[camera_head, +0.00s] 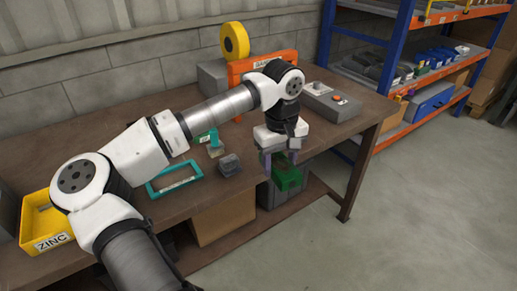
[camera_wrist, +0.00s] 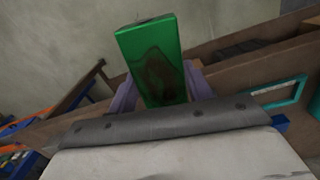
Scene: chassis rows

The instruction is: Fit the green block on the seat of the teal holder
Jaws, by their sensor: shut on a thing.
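My gripper (camera_head: 281,170) has purple fingers and is shut on the green block (camera_head: 288,178), out past the front edge of the table. In the wrist view the green block (camera_wrist: 153,60) stands up between the fingers, with a dark patch on its face. A teal rectangular frame (camera_head: 158,193) with a pale label lies on the table, left of my gripper. A smaller teal piece (camera_head: 213,138) stands behind it. I cannot tell for sure which teal thing is the holder or where its seat is. The frame also shows at the right of the wrist view (camera_wrist: 297,91).
A dark grey block (camera_head: 229,165) sits right of the teal frame. A yellow ZINC bin (camera_head: 45,240) is at the left. An orange frame (camera_head: 243,68), a yellow reel (camera_head: 235,40) and a grey button box (camera_head: 331,101) stand at the back. Blue-orange shelving (camera_head: 385,75) is to the right.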

